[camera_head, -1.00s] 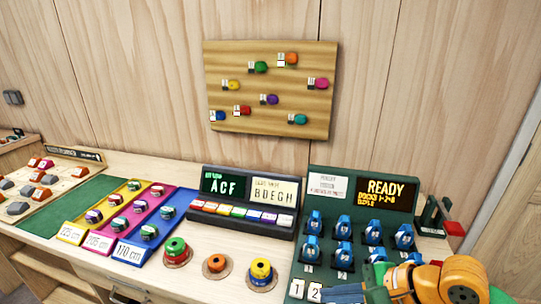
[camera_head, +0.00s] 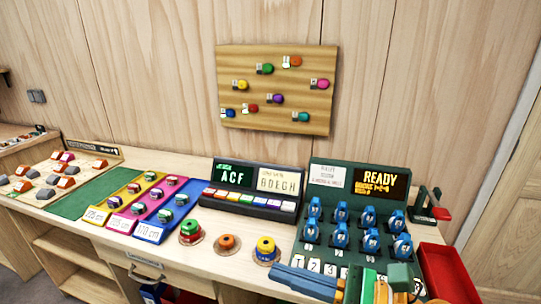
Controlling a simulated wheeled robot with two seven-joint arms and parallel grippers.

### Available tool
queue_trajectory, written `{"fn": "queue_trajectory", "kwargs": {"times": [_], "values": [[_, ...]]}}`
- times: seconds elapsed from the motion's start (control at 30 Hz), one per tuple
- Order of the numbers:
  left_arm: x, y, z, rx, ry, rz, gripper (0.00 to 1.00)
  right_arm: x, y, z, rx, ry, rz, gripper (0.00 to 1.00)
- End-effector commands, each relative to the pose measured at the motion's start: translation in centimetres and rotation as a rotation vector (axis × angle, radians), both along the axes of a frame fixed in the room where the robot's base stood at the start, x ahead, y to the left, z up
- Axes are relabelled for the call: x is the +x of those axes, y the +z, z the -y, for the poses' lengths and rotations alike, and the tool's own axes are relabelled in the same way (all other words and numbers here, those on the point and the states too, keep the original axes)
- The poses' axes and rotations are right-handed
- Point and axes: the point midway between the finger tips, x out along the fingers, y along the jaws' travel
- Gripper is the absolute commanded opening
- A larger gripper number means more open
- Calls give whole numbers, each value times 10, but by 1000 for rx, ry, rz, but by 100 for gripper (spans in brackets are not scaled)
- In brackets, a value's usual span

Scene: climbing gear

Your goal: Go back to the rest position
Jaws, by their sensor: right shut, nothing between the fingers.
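My right gripper (camera_head: 282,273) is low at the bottom right of the head view, in front of the green dock panel (camera_head: 330,235). Its long blue-grey fingers point left over the table's front edge. They are shut with nothing between them. The orange, yellow and green parts of my right arm run behind them at the bottom edge. My left gripper is not in view.
Blue devices (camera_head: 340,236) stand on the dock panel, close behind my right arm. A red bin (camera_head: 447,272) is right of the arm. Stacked coloured rings (camera_head: 266,248) stand left of the panel. A peg board (camera_head: 277,125) hangs on the wall.

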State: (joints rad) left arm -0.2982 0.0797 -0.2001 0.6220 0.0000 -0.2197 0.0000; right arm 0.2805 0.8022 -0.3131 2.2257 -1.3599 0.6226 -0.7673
Motion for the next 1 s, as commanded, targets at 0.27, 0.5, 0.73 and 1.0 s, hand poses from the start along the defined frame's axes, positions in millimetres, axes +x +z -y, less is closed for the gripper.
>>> {"fn": "queue_trajectory", "kwargs": {"times": [0.27,0.5,0.73,1.0], "values": [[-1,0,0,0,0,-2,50,56,41,94,1222,-350,-699,0],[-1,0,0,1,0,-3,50,30,-152,183,2164,-1027,-1426,0],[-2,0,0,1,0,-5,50,-70,-257,163,-2041,1330,1443,0],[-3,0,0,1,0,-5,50,-132,-336,138,-1686,1379,1252,0]]}}
